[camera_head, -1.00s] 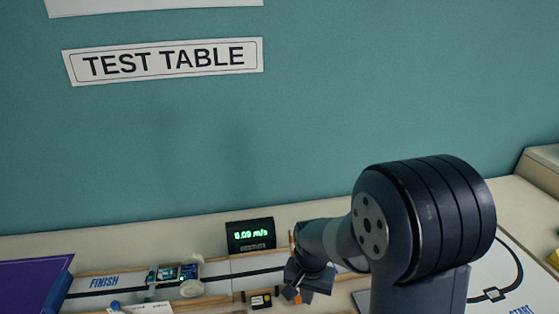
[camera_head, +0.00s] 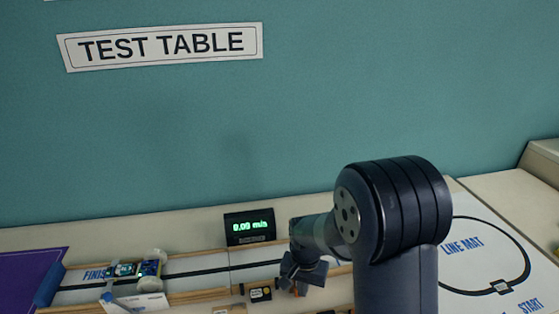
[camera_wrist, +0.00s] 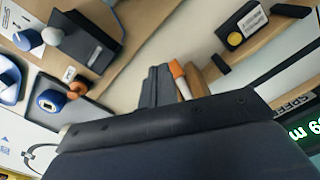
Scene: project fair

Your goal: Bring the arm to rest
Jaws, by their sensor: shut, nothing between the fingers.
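My arm (camera_head: 395,220) stands bent in the head view, over the right part of the table. My gripper (camera_head: 300,287) points down near the front rail of the track, in front of the speed display (camera_head: 250,227). In the wrist view the fingers of my gripper (camera_wrist: 158,80) are together with nothing between them. An orange-tipped item (camera_wrist: 177,70) shows just beside the fingers; I cannot tell whether it touches them.
A small wheeled car (camera_head: 135,269) is on the track at the FINISH lettering. The display reads about 0.00 m/s. A line mat (camera_head: 470,270) lies at right. The wrist view shows a dark box (camera_wrist: 75,45) and a blue-white roll (camera_wrist: 50,100).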

